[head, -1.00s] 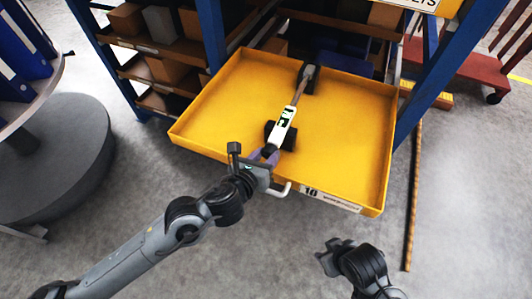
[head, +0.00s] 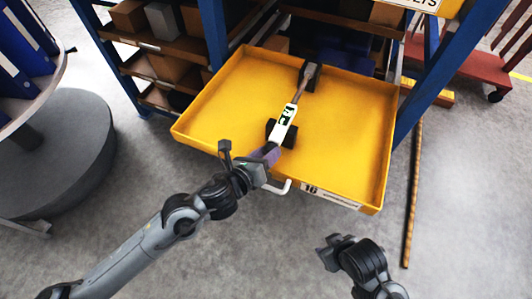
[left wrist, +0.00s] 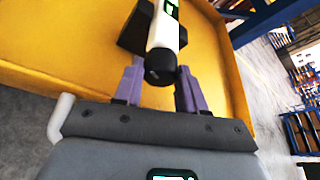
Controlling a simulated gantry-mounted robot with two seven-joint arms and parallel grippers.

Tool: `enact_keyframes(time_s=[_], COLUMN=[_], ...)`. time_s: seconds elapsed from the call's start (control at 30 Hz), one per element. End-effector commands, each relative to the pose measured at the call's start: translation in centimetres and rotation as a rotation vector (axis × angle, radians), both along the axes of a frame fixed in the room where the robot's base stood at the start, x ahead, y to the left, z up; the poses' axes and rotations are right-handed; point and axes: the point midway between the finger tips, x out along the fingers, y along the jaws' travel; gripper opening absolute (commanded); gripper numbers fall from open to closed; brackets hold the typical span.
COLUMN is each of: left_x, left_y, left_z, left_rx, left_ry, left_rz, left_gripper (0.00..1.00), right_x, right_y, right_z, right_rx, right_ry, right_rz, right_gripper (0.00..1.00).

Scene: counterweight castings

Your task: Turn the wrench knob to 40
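The torque wrench (head: 285,122) has a white body with a small green-lit display. It rests on two black stands in a yellow drawer (head: 345,137). Its dark round knob end (left wrist: 160,67) points at my left gripper in the left wrist view. My left gripper (head: 269,153) is at the drawer's front edge, at the knob end. Its two purple fingers stand apart on either side of the knob, with gaps visible. The display's reading is too small to tell. My right gripper (head: 324,252) is in front of the drawer, away from the wrench; its opening is unclear.
The drawer's front has a pale handle (head: 279,188) and a label (head: 330,197). Blue rack posts (head: 213,32) and shelves with boxes stand behind. A round grey stand (head: 62,150) is at the left. A striped pole (head: 413,200) lies at the right. The drawer's right half is clear.

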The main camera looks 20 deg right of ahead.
Motion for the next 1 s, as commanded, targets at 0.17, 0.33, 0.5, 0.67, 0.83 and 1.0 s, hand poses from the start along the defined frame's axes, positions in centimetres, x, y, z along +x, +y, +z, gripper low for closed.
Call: enact_keyframes(time_s=[0.17, 0.33, 0.5, 0.67, 0.83, 1.0], left_x=[0.0, 0.0, -0.2, -1.1, -2.8, -4.6], left_y=[0.0, 0.0, 0.2, 1.4, 3.5, 5.6], left_z=[-0.1, 0.0, 0.2, 0.8, 1.9, 2.8], left_rx=[0.002, 0.001, 0.001, 0.002, 0.002, 0.002], left_ry=[0.0, -0.001, -0.001, 0.0, 0.001, 0.0], left_rz=[0.0, 0.0, 0.0, 0.0, 0.0, 0.001], left_gripper=[0.65, 0.65, 0.65, 0.65, 0.65, 0.65], right_x=[0.0, 0.0, 0.0, 0.0, 0.0, 0.0], right_y=[0.0, 0.0, 0.0, 0.0, 0.0, 0.1], right_z=[0.0, 0.0, 0.2, 1.0, 2.2, 3.1], right_rx=[-0.001, 0.0, 0.0, 0.0, 0.0, 0.002], right_ry=[0.0, 0.0, 0.0, 0.0, 0.0, 0.0], right_rz=[0.001, 0.001, 0.0, 0.0, -0.001, -0.001], right_gripper=[0.43, 0.43, 0.43, 0.43, 0.43, 0.43])
